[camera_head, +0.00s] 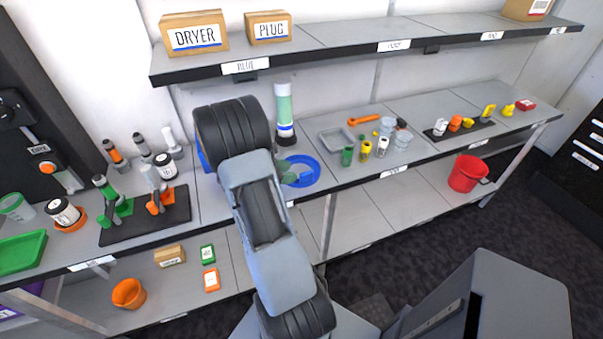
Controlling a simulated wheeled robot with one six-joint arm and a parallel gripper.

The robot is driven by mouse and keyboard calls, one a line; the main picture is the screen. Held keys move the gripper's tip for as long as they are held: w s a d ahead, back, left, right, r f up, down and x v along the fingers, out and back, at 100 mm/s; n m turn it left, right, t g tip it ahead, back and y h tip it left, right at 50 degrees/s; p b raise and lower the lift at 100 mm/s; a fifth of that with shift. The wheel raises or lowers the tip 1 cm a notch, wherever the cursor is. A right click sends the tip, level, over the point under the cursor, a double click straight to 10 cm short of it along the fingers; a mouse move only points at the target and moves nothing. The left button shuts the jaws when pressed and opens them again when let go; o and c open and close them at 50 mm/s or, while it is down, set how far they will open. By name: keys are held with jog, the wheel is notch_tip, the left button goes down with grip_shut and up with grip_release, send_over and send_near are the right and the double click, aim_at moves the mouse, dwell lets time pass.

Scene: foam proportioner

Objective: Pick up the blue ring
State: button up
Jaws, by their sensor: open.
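A round blue item (312,178), which looks like the blue ring, lies on the worktop just right of my arm. Its left part is hidden by my arm and by a small dark green shape (288,171) that I cannot identify. Another bit of blue (203,159) shows at the left edge of my arm; I cannot tell what it belongs to. My gripper is not visible; my own arm links cover the middle of the view.
A clear and green cylinder (284,108) on a dark base stands just behind the blue item. A grey tray (335,139) and small cups are to the right. A black mat (172,207) with tools lies left of my arm. A shelf (350,44) overhangs the back.

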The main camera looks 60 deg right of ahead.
aim_at(305, 173)
jog(key=shift+f+p+x, duration=0.1)
jog(key=shift+p+x, duration=0.2)
jog(key=shift+x, duration=1.55)
jog(key=shift+f+p+x, duration=0.15)
jog(key=shift+p+x, duration=0.1)
jog(key=shift+x, duration=1.65)
jog(key=shift+w, duration=0.1)
jog(key=shift+c, duration=0.4)
grip_shut()
